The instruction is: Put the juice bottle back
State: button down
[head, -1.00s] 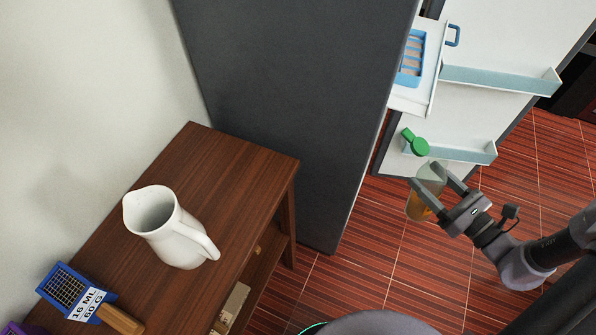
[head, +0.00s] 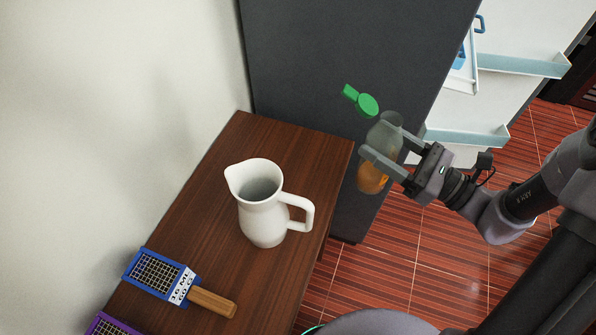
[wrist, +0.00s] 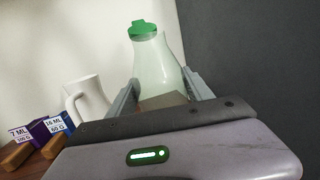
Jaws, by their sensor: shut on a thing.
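The juice bottle (head: 370,178) is translucent, with orange juice low in it and a green cap (head: 367,104). My gripper (head: 375,139) is shut on the bottle's body and holds it in the air, slightly tilted in the head view. It hangs in front of the dark fridge side, just right of the wooden table. In the wrist view, the bottle (wrist: 155,62) stands between the two fingers (wrist: 163,90) with its cap on top. The open fridge door (head: 495,105), white with pale blue shelves, is at the upper right, partly hidden by the fridge body.
The wooden table (head: 290,150) holds a white pitcher (head: 263,215) and blue (head: 160,275) and purple (head: 105,325) wooden-handled tools. The table's back right corner is clear. The tall dark fridge side (head: 320,60) stands behind the table. Red striped floor (head: 375,270) lies to the right.

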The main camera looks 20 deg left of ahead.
jog(key=a+f+b, duration=0.2)
jog(key=a, duration=0.6)
jog(key=w+a+f+b, duration=0.1)
jog(key=a+f+b, duration=0.1)
jog(key=a, duration=0.6)
jog(key=shift+w+a+f+b, duration=0.2)
jog(key=shift+w+a+b, duration=0.05)
jog(key=shift+b, duration=0.3)
jog(key=shift+c, duration=2.1)
grip_release()
jog(key=p+v, duration=0.1)
jog(key=v, duration=1.1)
jog(key=shift+w, duration=0.15)
